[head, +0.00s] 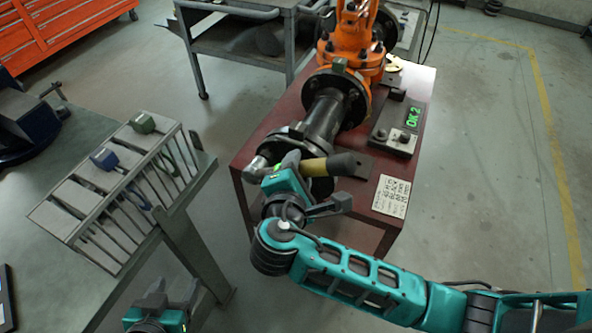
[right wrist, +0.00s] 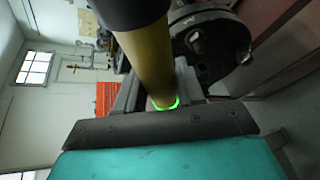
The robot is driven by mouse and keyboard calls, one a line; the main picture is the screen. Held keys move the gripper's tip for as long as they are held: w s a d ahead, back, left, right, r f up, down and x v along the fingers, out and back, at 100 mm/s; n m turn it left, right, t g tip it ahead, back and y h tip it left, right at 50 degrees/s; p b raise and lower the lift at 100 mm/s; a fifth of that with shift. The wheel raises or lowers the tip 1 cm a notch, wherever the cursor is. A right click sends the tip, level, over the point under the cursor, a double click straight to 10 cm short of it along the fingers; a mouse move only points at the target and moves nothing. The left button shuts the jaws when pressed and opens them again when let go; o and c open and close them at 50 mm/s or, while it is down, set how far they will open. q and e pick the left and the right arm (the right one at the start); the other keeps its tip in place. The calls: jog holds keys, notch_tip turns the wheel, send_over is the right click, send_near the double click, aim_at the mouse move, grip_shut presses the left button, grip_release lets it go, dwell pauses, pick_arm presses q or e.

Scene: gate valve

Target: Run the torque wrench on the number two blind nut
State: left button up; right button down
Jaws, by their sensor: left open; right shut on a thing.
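The torque wrench (head: 316,167) has a yellow shaft, a dark grip and a metal head. My right gripper (head: 287,170) is shut on its yellow shaft. The wrench head (head: 258,165) is at the near blind flange (head: 284,143) of the black pipe; the number two nut under it is hidden. A green ring glows on the wrench, clearest in the right wrist view (right wrist: 165,104). The display (head: 413,116) reads "OK 2" in green. My left gripper (head: 165,295) is open and empty at the bottom, beside the rack table.
The orange valve (head: 352,45) and a written card (head: 391,196) are on the dark red bench (head: 262,140). Floor at right is clear beyond my arm.

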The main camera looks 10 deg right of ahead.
jog(key=shift+w+d+r, duration=0.15)
jog(key=shift+w+d, duration=0.55)
jog(key=shift+w, duration=0.3)
jog(key=shift+w+d, duration=0.3)
jog(key=shift+w, duration=0.1)
dwell(1.6)
jog(key=shift+w+d+r, duration=0.1)
jog(key=shift+d+r, duration=0.05)
dwell(1.4)
jog(key=shift+f, duration=0.3)
dwell(2.2)
jog(key=shift+r, duration=0.15)
dwell(0.8)
